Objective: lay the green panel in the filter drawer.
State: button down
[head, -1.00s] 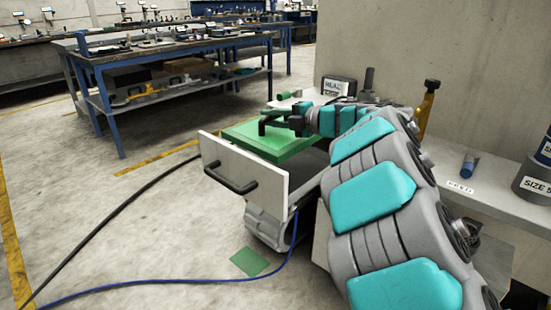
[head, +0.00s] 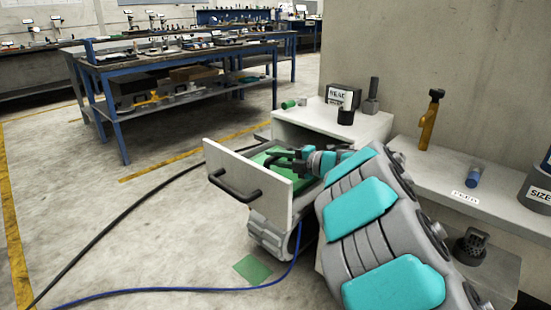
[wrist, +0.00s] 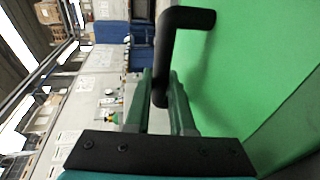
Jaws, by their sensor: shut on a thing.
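The green panel (head: 265,158) lies low inside the open filter drawer (head: 232,170), behind its white front with a black handle. Part of the panel is hidden by that front and by my arm, so I cannot tell if it rests fully on the drawer floor. My gripper (head: 287,160) is over the panel, shut on the black handle fixed to it. In the wrist view, my fingers (wrist: 160,88) are closed around this handle (wrist: 187,20), with the green panel (wrist: 240,70) filling the right side.
The white cabinet top (head: 310,118) holds a green cylinder (head: 290,103), a dark labelled box (head: 342,96) and a dark cup. A hammer-like tool (head: 430,118) and a blue cylinder (head: 473,177) stand on the shelf at right. A green square (head: 253,270) and cables lie on the floor.

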jog(key=c, duration=0.8)
grip_release()
jog(key=shift+o, duration=0.2)
jog(key=b+v, duration=0.1)
jog(key=v, duration=1.1)
